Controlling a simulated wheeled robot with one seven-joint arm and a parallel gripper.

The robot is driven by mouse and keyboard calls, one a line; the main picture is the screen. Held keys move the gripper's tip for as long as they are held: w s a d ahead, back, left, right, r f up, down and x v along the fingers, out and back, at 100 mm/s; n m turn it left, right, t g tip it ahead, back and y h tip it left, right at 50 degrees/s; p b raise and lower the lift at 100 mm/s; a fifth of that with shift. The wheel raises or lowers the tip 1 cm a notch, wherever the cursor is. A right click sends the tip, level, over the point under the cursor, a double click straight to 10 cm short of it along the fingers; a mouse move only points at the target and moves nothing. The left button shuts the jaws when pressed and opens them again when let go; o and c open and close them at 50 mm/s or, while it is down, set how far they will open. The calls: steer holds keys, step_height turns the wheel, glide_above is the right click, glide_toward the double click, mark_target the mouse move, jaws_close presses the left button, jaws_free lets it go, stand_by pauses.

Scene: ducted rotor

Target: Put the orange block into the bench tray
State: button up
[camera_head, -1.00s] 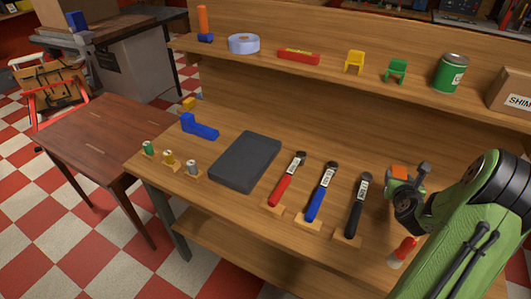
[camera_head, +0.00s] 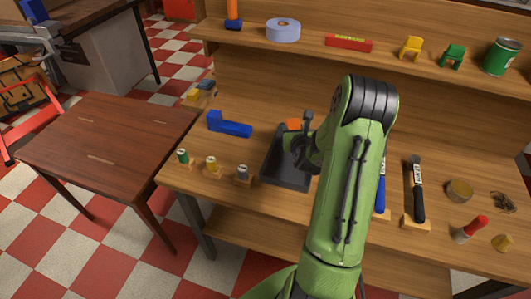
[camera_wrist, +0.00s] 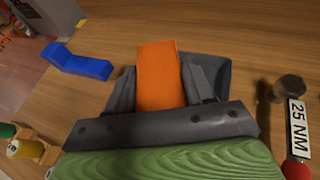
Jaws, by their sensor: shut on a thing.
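The orange block (camera_wrist: 157,75) is between the two fingers of my gripper (camera_wrist: 160,85) in the wrist view. My gripper is shut on it. In the head view only a small part of the orange block (camera_head: 293,124) shows beside my gripper (camera_head: 296,138). The dark grey bench tray (camera_head: 274,161) lies on the bench under and behind my gripper, partly hidden by my arm. In the wrist view the tray (camera_wrist: 216,72) shows behind and to the right of the block. The block appears held above the tray; the exact height is unclear.
A blue L-shaped block (camera_head: 229,125) lies left of the tray. Several small cylinders, such as a green one (camera_head: 182,156), stand at the front left. Tools, including a black-handled one (camera_head: 417,190), lie to the right. A shelf (camera_head: 310,57) runs along the back.

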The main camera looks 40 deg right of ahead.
steer(key=f+b, duration=0.2)
steer(key=f, duration=0.3)
steer(key=f+b, duration=0.2)
steer(key=f, duration=0.3)
steer(key=shift+s+d+f, duration=0.1)
steer(key=shift+s+d, duration=0.1)
steer(key=o, duration=1.1)
